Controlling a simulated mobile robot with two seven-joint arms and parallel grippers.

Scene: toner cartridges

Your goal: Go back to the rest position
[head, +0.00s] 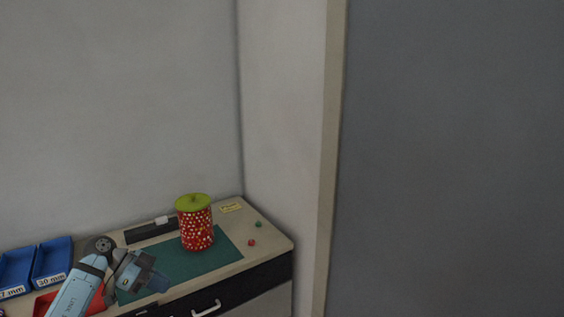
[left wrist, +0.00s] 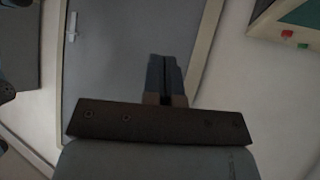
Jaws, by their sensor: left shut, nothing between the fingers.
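My left arm comes in from the lower left in the head view. My left gripper (head: 147,277) is in front of the left part of the green mat, to the left of the red dotted canister. In the left wrist view its two dark fingers (left wrist: 165,74) are together with nothing between them. My right gripper is in neither view.
A red dotted canister (head: 196,230) with a green lid stands on the green mat (head: 225,256) on a cabinet top (head: 270,236). Blue bins (head: 52,261) and a red tray (head: 44,302) are at the left. A grey panel (head: 450,160) fills the right.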

